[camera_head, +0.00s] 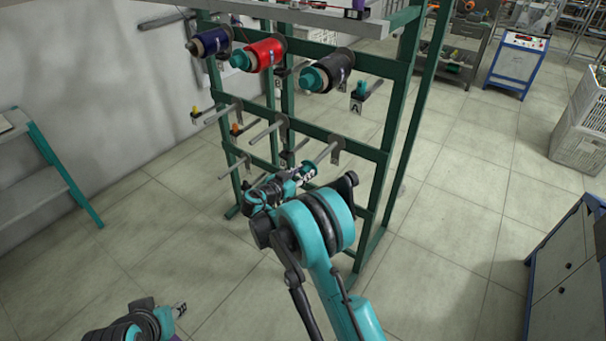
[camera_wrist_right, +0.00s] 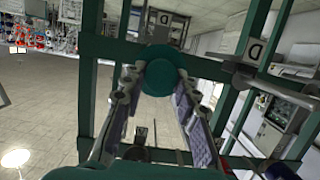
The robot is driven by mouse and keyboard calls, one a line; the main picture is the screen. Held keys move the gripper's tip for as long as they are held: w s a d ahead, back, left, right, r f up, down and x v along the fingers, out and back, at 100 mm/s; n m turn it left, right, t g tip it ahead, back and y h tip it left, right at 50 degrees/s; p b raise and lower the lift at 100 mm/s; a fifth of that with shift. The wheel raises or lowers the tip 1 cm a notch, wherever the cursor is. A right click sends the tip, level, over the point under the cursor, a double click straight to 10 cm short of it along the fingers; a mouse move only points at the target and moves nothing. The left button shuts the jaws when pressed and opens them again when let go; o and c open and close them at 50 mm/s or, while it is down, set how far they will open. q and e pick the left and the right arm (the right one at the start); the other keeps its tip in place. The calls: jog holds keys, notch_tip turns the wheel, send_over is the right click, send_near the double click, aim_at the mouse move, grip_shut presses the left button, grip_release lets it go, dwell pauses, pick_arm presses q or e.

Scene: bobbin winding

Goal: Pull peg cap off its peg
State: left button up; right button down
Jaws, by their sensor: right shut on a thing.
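My right gripper (camera_head: 304,176) is at the lower row of pegs on the green rack, its wrist hiding part of that row. In the right wrist view its fingers (camera_wrist_right: 158,84) are closed around a round teal peg cap (camera_wrist_right: 160,75), which sits at the fingertips. The cap faces the camera and hides what is behind it, so I cannot tell whether it is on its peg. My left gripper (camera_head: 178,309) is low at the bottom left, away from the rack; its fingers are too small to read.
The green rack (camera_head: 400,90) carries a blue spool (camera_head: 210,42), a red spool (camera_head: 264,53) and a dark spool (camera_head: 330,72) above. Bare pegs (camera_head: 266,132) stick out below. A grey rod (camera_wrist_right: 275,90) lies right of the gripper in the wrist view.

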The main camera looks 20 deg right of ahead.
jog(key=shift+a, duration=0.1)
jog(key=shift+f+b+v, duration=0.15)
jog(key=shift+f+v, duration=0.1)
jog(key=shift+v, duration=0.7)
jog(key=shift+f+b+v, duration=0.2)
jog(key=shift+v, duration=0.75)
jog(key=shift+f+b+v, duration=0.15)
jog(key=shift+f+v, duration=0.1)
jog(key=shift+v, duration=0.7)
jog(key=shift+s, duration=0.15)
